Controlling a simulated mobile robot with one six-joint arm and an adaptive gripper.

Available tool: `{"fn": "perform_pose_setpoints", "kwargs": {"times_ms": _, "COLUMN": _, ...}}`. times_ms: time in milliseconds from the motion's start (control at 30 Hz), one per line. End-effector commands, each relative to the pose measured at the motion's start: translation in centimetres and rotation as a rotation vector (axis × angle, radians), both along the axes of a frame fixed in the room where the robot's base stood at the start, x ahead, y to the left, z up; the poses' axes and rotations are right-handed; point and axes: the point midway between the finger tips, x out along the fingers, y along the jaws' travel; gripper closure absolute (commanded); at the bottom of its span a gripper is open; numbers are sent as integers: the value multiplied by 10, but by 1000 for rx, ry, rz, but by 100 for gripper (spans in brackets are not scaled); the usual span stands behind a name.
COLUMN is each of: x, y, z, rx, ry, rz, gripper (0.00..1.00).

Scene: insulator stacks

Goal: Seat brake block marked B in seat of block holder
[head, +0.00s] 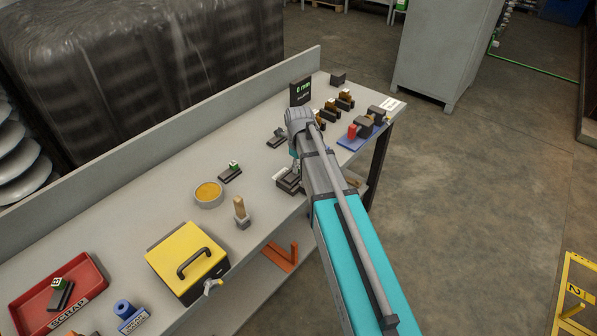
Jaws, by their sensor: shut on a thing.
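My gripper (296,170) points down over the near edge of the bench, mostly hidden behind my arm. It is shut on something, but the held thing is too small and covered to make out. A dark, blocky fixture (288,183), which may be the block holder, sits right below the gripper. I cannot tell whether the held thing touches it. A dark block with a green and white tag (231,172) lies on the bench to the left. A similar tagged block (60,292) lies in the red scrap tray (98,278). No letter B is legible.
Left of the gripper stand a round dish (208,193), a wooden-handled tool (240,211) and a yellow box (187,260). Beyond are a dark display (301,91), several amber-topped dark pieces (328,114) and a blue tray (350,143). A low ledge backs the bench.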

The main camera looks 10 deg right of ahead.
Motion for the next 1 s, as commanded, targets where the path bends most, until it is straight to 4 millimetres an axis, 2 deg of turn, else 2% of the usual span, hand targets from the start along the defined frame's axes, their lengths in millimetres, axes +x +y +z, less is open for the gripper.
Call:
{"fn": "perform_pose_setpoints", "kwargs": {"times_ms": 67, "x": 0, "y": 0, "z": -5, "rx": 0, "ry": 0, "rz": 0, "gripper": 100}}
{"fn": "perform_pose_setpoints", "kwargs": {"times_ms": 567, "x": 0, "y": 0, "z": -8, "rx": 0, "ry": 0, "rz": 0, "gripper": 100}}
{"fn": "perform_pose_setpoints", "kwargs": {"times_ms": 600, "x": 0, "y": 0, "z": -7, "rx": 0, "ry": 0, "rz": 0, "gripper": 61}}
{"fn": "perform_pose_setpoints", "kwargs": {"times_ms": 733, "x": 0, "y": 0, "z": -7, "rx": 0, "ry": 0, "rz": 1, "gripper": 37}}
{"fn": "perform_pose_setpoints", "kwargs": {"times_ms": 767, "x": 0, "y": 0, "z": -7, "rx": 0, "ry": 0, "rz": 1, "gripper": 32}}
{"fn": "perform_pose_setpoints", "kwargs": {"times_ms": 1000, "x": 0, "y": 1, "z": -7, "rx": 0, "ry": 0, "rz": 1, "gripper": 32}}
